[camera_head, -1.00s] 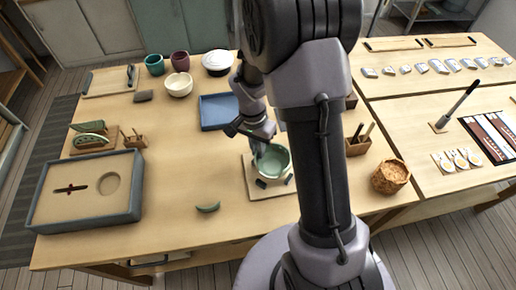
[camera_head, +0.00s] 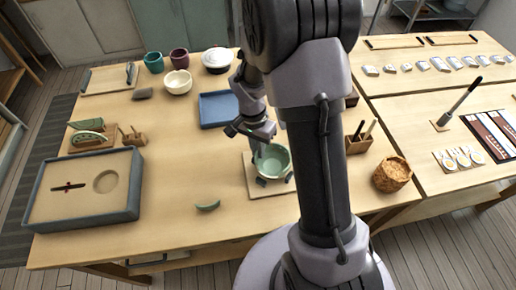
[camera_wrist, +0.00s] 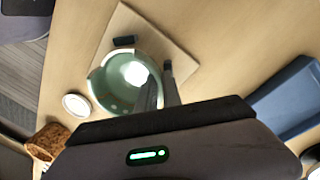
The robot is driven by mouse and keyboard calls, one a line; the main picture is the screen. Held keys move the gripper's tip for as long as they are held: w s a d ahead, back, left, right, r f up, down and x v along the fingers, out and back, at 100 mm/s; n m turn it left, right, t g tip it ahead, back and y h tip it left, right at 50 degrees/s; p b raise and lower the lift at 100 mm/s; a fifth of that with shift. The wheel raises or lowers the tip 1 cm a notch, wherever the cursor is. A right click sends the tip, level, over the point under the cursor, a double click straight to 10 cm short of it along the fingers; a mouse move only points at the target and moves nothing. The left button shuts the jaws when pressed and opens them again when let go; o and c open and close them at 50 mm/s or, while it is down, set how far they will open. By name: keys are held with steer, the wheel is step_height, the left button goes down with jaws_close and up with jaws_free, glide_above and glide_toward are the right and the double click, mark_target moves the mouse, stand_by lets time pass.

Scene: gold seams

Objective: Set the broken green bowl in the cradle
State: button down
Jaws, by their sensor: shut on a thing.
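The green bowl (camera_head: 278,163) is upright over a pale square board (camera_head: 255,185) with small dark blocks, which looks like the cradle. My gripper (camera_head: 258,150) is shut on the left side of the bowl's wall. In the wrist view the bowl (camera_wrist: 112,88) shows its open inside, with the fingers (camera_wrist: 160,88) at its rim. One dark block (camera_wrist: 124,40) shows beside the bowl on the board. Whether the bowl rests on the blocks or hangs just above them I cannot tell. A curved green shard (camera_head: 207,206) lies apart on the table.
A blue tray (camera_head: 217,110) stands behind the board. A large grey-rimmed tray (camera_head: 85,225) is at the left. A wooden tool box (camera_head: 358,145) and a cork-coloured pot (camera_head: 391,175) stand right of my arm. Bare table surrounds the shard.

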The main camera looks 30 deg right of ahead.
steer(key=shift+f+b, duration=0.45)
steer(key=shift+f, duration=0.1)
stand_by(0.8)
steer(key=c, duration=1.4)
jaws_free()
steer(key=shift+c, duration=0.2)
steer(key=shift+o, duration=0.3)
steer(key=o, duration=0.4)
steer(key=shift+o, duration=0.2)
steer(key=shift+r, duration=0.1)
steer(key=shift+r+p, duration=2.2)
steer(key=shift+r, duration=0.75)
